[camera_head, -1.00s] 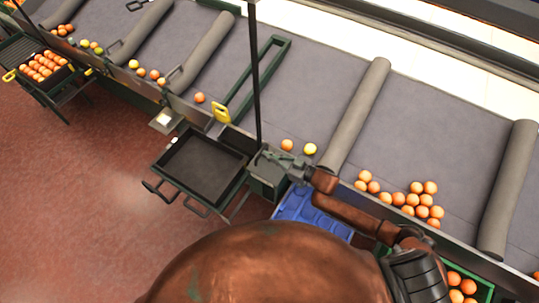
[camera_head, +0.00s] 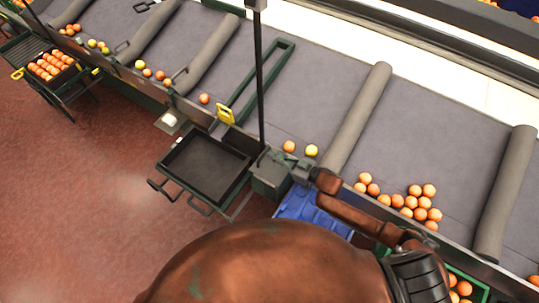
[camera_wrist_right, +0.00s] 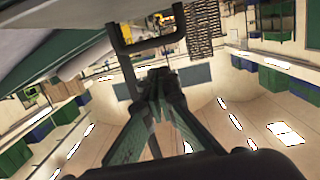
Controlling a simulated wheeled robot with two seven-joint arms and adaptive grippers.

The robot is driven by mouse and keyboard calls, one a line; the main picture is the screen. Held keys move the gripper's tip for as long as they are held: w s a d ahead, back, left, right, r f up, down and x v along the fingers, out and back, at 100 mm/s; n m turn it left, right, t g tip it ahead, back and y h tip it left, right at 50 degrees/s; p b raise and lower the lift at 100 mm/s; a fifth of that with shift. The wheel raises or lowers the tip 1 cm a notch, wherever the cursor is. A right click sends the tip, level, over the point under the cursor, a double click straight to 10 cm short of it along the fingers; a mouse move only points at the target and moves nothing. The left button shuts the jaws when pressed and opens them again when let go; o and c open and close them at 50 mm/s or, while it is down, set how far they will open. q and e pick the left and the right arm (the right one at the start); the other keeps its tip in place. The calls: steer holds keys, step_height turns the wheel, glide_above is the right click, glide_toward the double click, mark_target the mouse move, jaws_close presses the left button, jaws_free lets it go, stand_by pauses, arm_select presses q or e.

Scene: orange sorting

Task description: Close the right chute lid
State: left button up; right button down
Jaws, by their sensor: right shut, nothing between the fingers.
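My right gripper (camera_head: 300,168) is at the front edge of the sorting table, just right of a grey-green box (camera_head: 268,177). In the right wrist view its fingers (camera_wrist_right: 155,80) are together with nothing between them. Just beyond the fingertips there is a dark U-shaped handle (camera_wrist_right: 122,32) under a pale grey panel (camera_wrist_right: 40,30). I cannot tell whether the fingers touch the handle. Which part is the right chute lid, and how far it stands open, is not clear in the head view. My left gripper is not in view.
A black tray (camera_head: 243,158) on a stand is left of the box, beside a thin upright pole (camera_head: 260,90). A blue crate (camera_head: 310,212) is below my right arm. Several oranges (camera_head: 415,202) rest on the table (camera_head: 440,120) between grey rollers (camera_head: 355,120).

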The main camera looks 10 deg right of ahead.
steer(key=b+v, duration=0.1)
steer(key=v, duration=0.1)
steer(key=shift+s+d+r, duration=0.15)
steer(key=shift+s+d, duration=0.05)
steer(key=shift+d, duration=0.15)
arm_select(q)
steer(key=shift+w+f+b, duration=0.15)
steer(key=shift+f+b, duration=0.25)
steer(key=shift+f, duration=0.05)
arm_select(e)
steer(key=v, duration=0.7)
steer(key=shift+r, duration=0.35)
steer(key=shift+s+d, duration=0.1)
